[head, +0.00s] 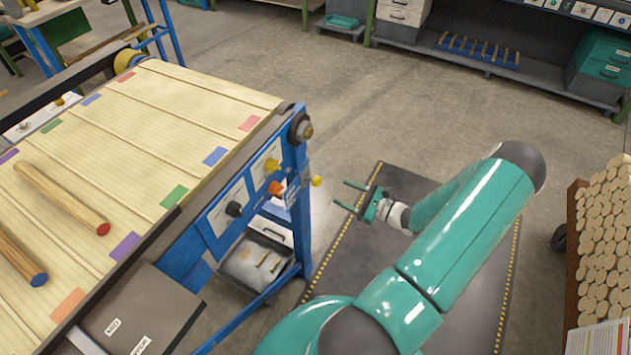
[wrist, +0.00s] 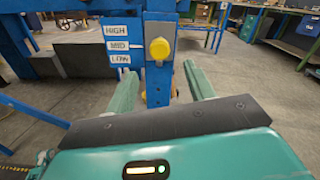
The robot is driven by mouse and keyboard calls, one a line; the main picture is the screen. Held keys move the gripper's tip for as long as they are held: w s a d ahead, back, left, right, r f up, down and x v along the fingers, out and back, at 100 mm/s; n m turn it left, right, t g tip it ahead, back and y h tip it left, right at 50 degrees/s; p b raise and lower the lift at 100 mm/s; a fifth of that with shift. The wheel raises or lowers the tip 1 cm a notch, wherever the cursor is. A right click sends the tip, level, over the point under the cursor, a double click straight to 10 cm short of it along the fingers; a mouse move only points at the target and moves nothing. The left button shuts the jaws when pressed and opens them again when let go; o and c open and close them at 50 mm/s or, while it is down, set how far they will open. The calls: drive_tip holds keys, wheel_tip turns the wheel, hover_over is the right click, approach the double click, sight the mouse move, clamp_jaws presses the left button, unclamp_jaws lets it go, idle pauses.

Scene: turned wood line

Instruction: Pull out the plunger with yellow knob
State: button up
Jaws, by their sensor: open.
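A yellow knob (head: 316,181) sticks out from the blue end post of the slatted line, toward my gripper. In the wrist view the yellow knob (wrist: 159,48) is seen head-on, on a grey plate on the post, beside labels HIGH, MID and LOW. My gripper (head: 341,194) is open and empty, to the right of the knob and apart from it. In the wrist view its two fingers (wrist: 162,90) point at the post, and the knob appears above and between them. The plunger's shaft is hidden behind the knob.
Another yellow knob (head: 271,166), an orange knob (head: 275,189) and a black knob (head: 234,209) sit on the blue side panel. Two turned rods lie on the slatted bed (head: 150,130). A grey bin (head: 256,262) stands below. A stack of wood discs (head: 605,240) is at the right.

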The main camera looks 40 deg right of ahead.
sight(320, 183)
drive_tip(key=x, duration=1)
drive_tip(key=shift+w+a, duration=0.15)
clamp_jaws()
drive_tip(key=shift+v, duration=1.75)
unclamp_jaws()
drive_tip(key=v, duration=1.3)
drive_tip(key=shift+s+d, duration=0.25)
drive_tip(key=shift+s, duration=0.05)
